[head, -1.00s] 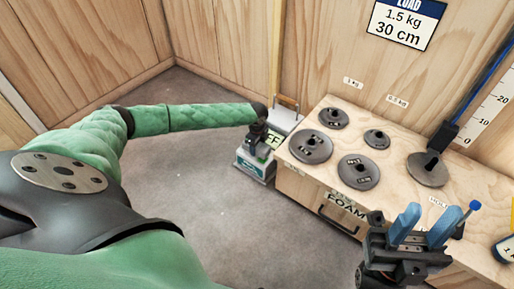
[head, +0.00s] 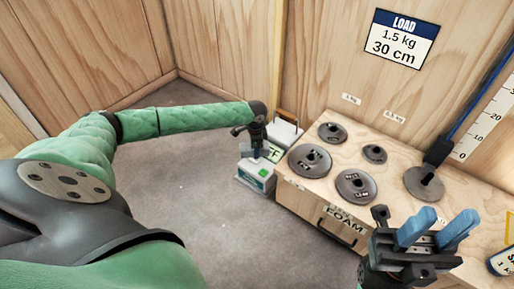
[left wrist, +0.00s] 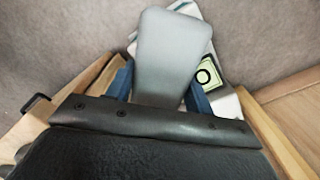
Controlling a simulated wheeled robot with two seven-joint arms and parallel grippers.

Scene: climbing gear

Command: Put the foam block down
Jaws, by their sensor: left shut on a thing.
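My left gripper (head: 262,152) is low by the left end of the wooden bench. In the left wrist view its two blue fingers (left wrist: 157,95) are shut on a smooth grey block (left wrist: 172,50), which I take to be the foam block. The block sits over a pale box with a green-edged label (left wrist: 206,74); I cannot tell whether they touch. In the head view the block is small and mostly hidden by the gripper. My right gripper (head: 436,232) is open and empty in front of the bench, its blue fingers apart.
A white box with a green mark (head: 256,176) stands on the grey floor below my left gripper. The bench (head: 330,172) carries several dark weight discs and has a front labelled FOAM (head: 343,224). A white case with a handle (head: 288,133) stands behind. Floor to the left is clear.

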